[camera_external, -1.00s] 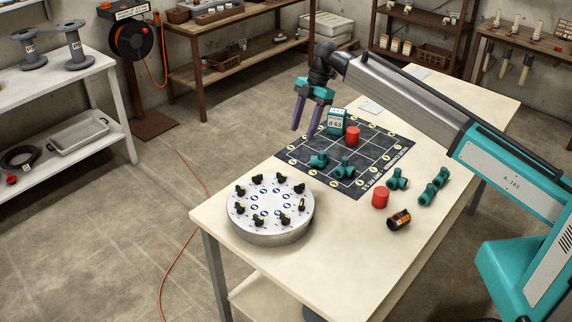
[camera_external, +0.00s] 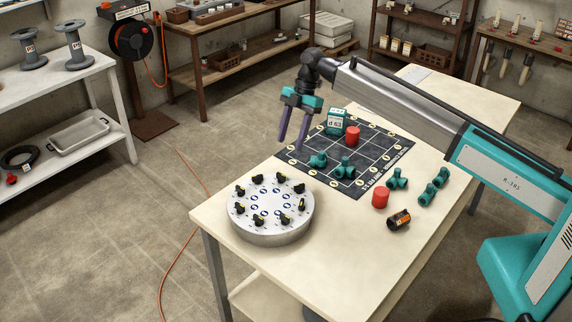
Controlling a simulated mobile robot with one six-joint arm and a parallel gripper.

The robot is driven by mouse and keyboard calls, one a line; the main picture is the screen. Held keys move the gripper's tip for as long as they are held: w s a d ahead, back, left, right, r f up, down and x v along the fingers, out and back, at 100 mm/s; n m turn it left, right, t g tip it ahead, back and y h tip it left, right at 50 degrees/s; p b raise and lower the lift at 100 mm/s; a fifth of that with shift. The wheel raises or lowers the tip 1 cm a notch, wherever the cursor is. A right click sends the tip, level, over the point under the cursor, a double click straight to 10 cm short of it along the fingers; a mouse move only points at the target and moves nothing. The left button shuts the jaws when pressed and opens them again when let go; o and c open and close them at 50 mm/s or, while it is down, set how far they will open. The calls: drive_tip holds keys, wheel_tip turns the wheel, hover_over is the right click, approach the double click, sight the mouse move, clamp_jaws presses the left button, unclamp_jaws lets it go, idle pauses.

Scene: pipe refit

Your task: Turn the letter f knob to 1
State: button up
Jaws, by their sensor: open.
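A round grey dial drum (camera_external: 271,238) stands at the table's near left. Its white top carries a ring of several black knobs with yellow marks and small blue-ringed labels. The letters are too small to read, so I cannot tell which knob is f or where it points. One knob (camera_external: 301,204) at the right of the ring looks turned differently from some others. My gripper (camera_external: 290,146) is open and empty, its two purple fingers pointing down. It appears above and behind the drum, by the mat's left edge, apart from the knobs.
A dark gridded mat (camera_external: 369,182) holds a teal and white block (camera_external: 337,121), a red cylinder (camera_external: 352,136) and teal pipe fittings (camera_external: 345,169). Another red cylinder (camera_external: 380,198), an orange-black cylinder (camera_external: 399,219) and more fittings (camera_external: 427,194) lie right. The table front is clear.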

sight(281, 174)
drive_tip(key=p+x, duration=0.3)
drive_tip(key=x, duration=0.8)
drive_tip(key=shift+f, duration=0.2)
drive_tip(key=c, duration=1)
